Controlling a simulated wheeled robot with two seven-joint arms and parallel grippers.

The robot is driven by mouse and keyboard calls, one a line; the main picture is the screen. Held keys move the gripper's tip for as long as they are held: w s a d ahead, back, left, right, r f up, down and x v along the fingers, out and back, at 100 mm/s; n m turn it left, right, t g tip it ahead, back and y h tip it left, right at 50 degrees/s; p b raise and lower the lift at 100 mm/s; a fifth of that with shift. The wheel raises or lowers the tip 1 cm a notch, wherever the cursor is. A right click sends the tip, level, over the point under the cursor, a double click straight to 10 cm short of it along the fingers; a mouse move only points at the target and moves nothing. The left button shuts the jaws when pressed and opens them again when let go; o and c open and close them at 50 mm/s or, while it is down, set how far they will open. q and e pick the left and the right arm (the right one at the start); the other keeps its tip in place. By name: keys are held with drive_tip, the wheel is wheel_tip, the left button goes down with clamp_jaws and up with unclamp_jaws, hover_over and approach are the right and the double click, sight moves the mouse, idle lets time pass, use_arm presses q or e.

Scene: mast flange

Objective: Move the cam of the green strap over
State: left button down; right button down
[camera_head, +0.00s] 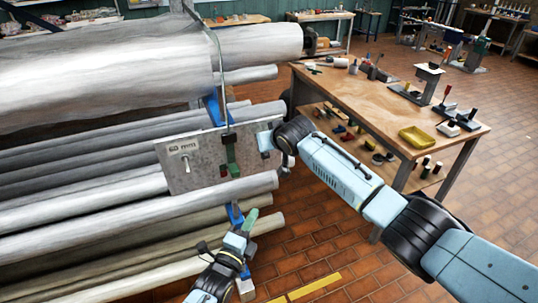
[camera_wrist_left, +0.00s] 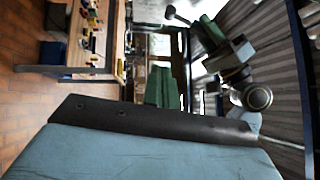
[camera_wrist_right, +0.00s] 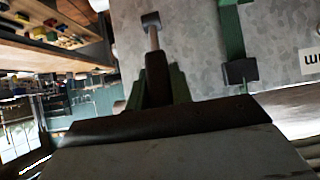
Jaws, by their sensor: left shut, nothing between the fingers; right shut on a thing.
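The green strap (camera_head: 220,68) runs over the big pale mast and down to a grey metal plate (camera_head: 205,180). Its green part and dark buckle (camera_head: 233,170) sit at the plate's middle; strap (camera_wrist_right: 232,35) and buckle (camera_wrist_right: 240,73) also show in the right wrist view. My right gripper (camera_head: 268,142) is at the plate's right edge. In the right wrist view its green fingers are shut on a dark lever handle (camera_wrist_right: 157,75) with a metal shank, beside the strap. I cannot tell whether this lever is the cam. My left gripper (camera_head: 250,218) is shut and empty, below the plate.
Long pale tubes (camera_head: 90,165) lie stacked at left, with blue supports (camera_head: 215,108) between them. A wooden workbench (camera_head: 375,100) with a yellow tray (camera_head: 418,137) stands at right. A label and small toggle (camera_head: 186,160) are on the plate's left. Brick floor is open in front.

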drive_tip(key=shift+f, duration=0.1)
use_arm(q)
wheel_tip(320, 180, up, 7)
drive_tip(key=w+d+m+t+h, duration=0.1)
drive_tip(key=w+d+m+h, duration=0.1)
drive_tip(key=m, duration=0.1)
drive_tip(key=w+a+x, duration=0.1)
drive_tip(key=a+x, duration=0.1)
drive_tip(key=x, duration=1)
drive_tip(key=shift+a+r, duration=0.15)
drive_tip(key=shift+r, duration=0.15)
